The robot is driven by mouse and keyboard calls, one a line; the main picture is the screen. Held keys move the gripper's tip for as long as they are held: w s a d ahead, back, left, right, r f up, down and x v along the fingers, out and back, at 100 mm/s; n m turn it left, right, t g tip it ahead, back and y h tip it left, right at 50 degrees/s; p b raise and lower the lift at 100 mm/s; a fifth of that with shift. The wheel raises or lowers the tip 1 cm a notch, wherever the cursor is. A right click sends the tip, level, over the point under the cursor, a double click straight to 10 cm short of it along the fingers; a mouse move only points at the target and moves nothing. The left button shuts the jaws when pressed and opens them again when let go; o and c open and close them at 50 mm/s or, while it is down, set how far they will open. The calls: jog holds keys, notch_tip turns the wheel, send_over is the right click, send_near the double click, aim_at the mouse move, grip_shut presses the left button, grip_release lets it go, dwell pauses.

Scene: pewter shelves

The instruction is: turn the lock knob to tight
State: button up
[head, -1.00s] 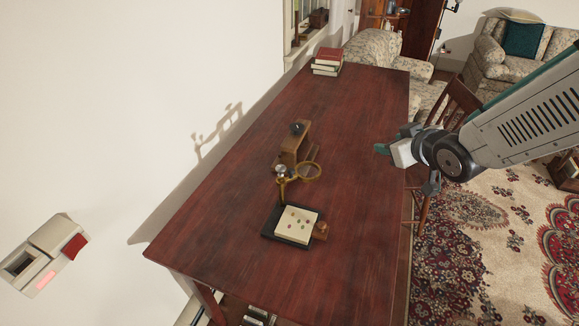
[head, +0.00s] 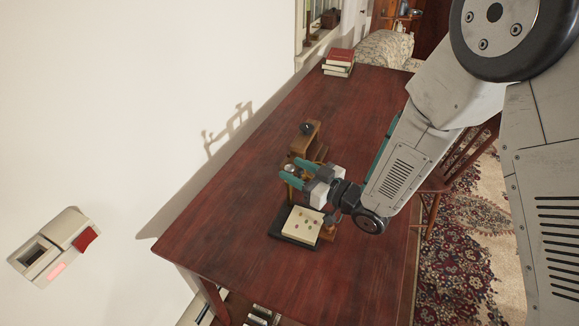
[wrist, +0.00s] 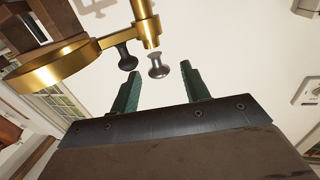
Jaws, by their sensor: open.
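A brass magnifier stand rises from a dark base (head: 297,240) on the table. Its brass ring and arm (wrist: 62,66) fill the upper left of the wrist view. A silver knob (wrist: 158,69) is just ahead of the fingertips, roughly in line with the gap. It also shows in the head view (head: 291,168). A dark knob (wrist: 127,59) sits left of it, by the left finger. I cannot tell its tightness or read any marking. My gripper (head: 291,171) is open and empty; its teal fingers also show in the wrist view (wrist: 160,74). It hides the ring in the head view.
A pale card with coloured dots (head: 300,224) lies on the stand's base. A wooden block (head: 305,139) with a dark round top stands behind my gripper. Books (head: 339,62) are stacked at the table's far end. The red-brown table (head: 225,210) is clear at left.

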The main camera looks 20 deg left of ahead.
jog(key=shift+x, duration=1.2)
jog(key=c, duration=1)
